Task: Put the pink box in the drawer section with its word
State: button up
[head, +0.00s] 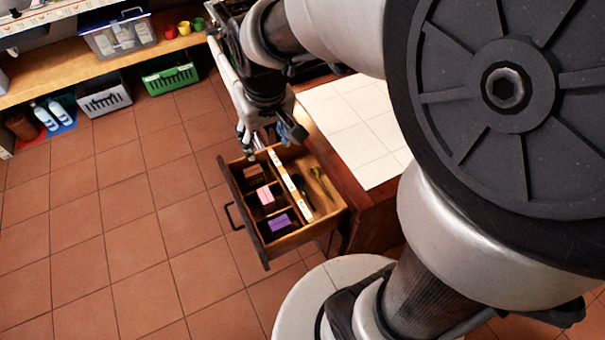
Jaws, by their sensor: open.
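The wooden drawer (332,204) stands pulled out from the cabinet. Its left side is split into three small sections. The pink box (265,195) is in the middle one, with a dark mark on its face too small to read. A brown box (254,173) is in the far section and a purple box (280,222) in the near one. A pale strip with small marks (290,178) runs along the sections; its words are unreadable. My gripper (272,143) is open over the drawer's far end, apart from the pink box, with nothing seen between its fingers.
Dark and yellowish utensils (320,181) lie in the drawer's right part. A white tiled counter (352,130) is to the right. A grey crate (104,98), a green crate (171,78) and bottles (52,112) stand at the back left. The tiled floor left of the drawer is clear.

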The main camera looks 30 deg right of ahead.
jog(key=s+r+t, duration=0.1)
jog(key=s+r, duration=0.2)
jog(key=s, duration=0.5)
jog(key=s+r+t, duration=0.1)
jog(key=s+r, duration=0.2)
jog(key=s, duration=0.6)
jog(key=shift+r, duration=0.25)
